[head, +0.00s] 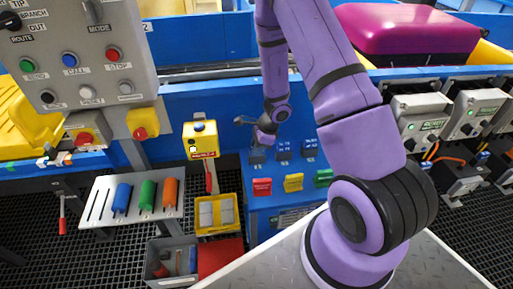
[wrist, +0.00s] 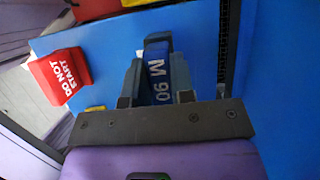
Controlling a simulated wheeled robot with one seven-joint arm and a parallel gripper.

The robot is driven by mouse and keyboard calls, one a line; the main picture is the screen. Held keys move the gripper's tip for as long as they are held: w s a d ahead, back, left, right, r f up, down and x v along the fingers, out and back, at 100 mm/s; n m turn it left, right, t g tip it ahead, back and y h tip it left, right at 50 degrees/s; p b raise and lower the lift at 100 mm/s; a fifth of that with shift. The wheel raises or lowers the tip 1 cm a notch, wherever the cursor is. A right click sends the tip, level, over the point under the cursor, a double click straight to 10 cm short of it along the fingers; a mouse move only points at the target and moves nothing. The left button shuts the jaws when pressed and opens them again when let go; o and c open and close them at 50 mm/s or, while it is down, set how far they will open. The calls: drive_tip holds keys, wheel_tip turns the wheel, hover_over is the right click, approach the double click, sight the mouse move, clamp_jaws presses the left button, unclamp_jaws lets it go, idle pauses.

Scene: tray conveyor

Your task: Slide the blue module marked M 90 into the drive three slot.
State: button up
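The blue module marked M 90 (wrist: 157,72) stands between the two fingers of my gripper (wrist: 157,85) in the wrist view, and both fingers appear to press its sides. In the head view my gripper (head: 262,138) is at the top of a blue cabinet (head: 262,215), over the left end of a row of blue modules. The module there (head: 257,155) is partly covered by my gripper. Two other blue modules (head: 284,149) (head: 310,147) stand to its right. Grey drive units (head: 418,118) (head: 472,115) line the right side; their numbers are unreadable, so I cannot tell the drive three slot.
Red (head: 262,187), yellow (head: 293,183) and green (head: 323,178) blocks stand at the cabinet's front; a red DO NOT START block (wrist: 58,75) shows near my gripper. Orange cables (head: 447,157) hang by the drives. A magenta case (head: 405,30) sits behind.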

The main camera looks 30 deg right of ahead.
clamp_jaws()
drive_tip(key=shift+r, duration=2.65)
drive_tip(key=shift+r, duration=1.95)
